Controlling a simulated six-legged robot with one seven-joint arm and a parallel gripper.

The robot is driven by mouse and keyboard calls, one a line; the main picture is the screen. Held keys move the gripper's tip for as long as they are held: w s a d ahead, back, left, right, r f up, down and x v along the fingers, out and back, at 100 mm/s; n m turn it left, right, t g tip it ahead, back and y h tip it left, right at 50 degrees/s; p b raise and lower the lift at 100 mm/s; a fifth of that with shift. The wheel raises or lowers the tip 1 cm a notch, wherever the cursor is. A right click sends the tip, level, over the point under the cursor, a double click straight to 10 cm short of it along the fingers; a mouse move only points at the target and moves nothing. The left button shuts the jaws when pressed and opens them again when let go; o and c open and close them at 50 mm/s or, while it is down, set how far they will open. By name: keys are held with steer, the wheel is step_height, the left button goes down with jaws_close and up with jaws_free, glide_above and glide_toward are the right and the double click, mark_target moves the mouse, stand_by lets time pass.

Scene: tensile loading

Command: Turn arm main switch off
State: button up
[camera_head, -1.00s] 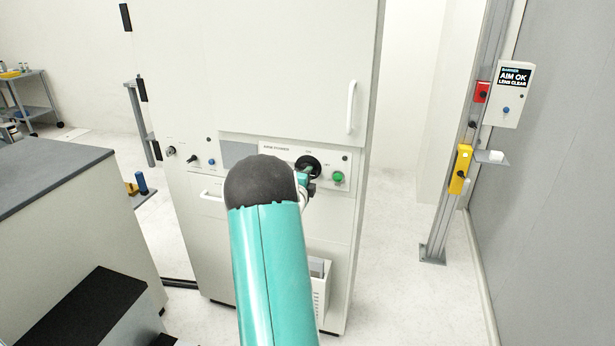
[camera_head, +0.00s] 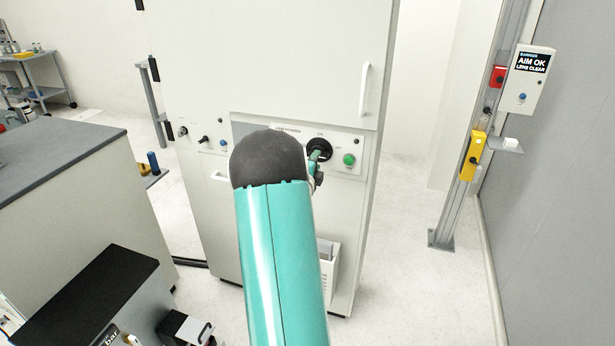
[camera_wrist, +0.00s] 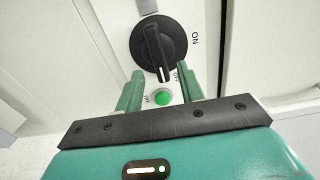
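The main switch is a black round rotary knob (camera_wrist: 158,48) with a raised bar handle on a white panel. In the wrist view the handle's white pointer mark faces down, toward a partly hidden label that appears to read OFF; the ON label is to the right. The knob (camera_head: 320,149) also shows in the head view, on the cabinet front. My gripper (camera_wrist: 161,70) is open, its two teal fingers apart, with the handle's lower end between the fingertips in the picture. I cannot tell whether they touch it. My arm hides part of the panel in the head view.
A green button (camera_wrist: 162,97) lies just below the knob in the wrist view. Smaller knobs (camera_head: 203,140) sit left on the cabinet (camera_head: 270,60), with a door handle (camera_head: 364,88) above. A grey-topped bench (camera_head: 60,150) stands left. A post (camera_head: 455,195) stands right, with clear floor between.

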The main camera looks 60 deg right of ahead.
steer(key=s+a, duration=0.1)
steer(key=a, duration=0.9)
steer(key=shift+s+a, duration=0.25)
steer(key=shift+s, duration=0.1)
steer(key=w+a+r+n+t+y, duration=0.35)
steer(key=w+a+n, duration=0.35)
steer(key=a, duration=0.4)
steer(key=w+a+r+n+t+y, duration=0.3)
steer(key=w+a+n+t+y, duration=0.15)
steer(key=w+a, duration=0.45)
steer(key=s+a+r+n+y, duration=0.1)
steer(key=a+n+y, duration=0.3)
steer(key=a, duration=0.5)
steer(key=s+a+r+n+y, duration=0.1)
steer(key=a+r+n+y, duration=0.1)
steer(key=a+n, duration=0.5)
steer(key=s+a+n+g+y, duration=0.3)
steer(key=s+a+n+g, duration=0.2)
steer(key=s+a+n, duration=0.7)
steer(key=s+a, duration=0.4)
steer(key=a, duration=0.2)
steer(key=shift+s+a+f+y, duration=0.3)
steer(key=shift+s+a+y, duration=0.05)
steer(key=shift+s+y, duration=0.05)
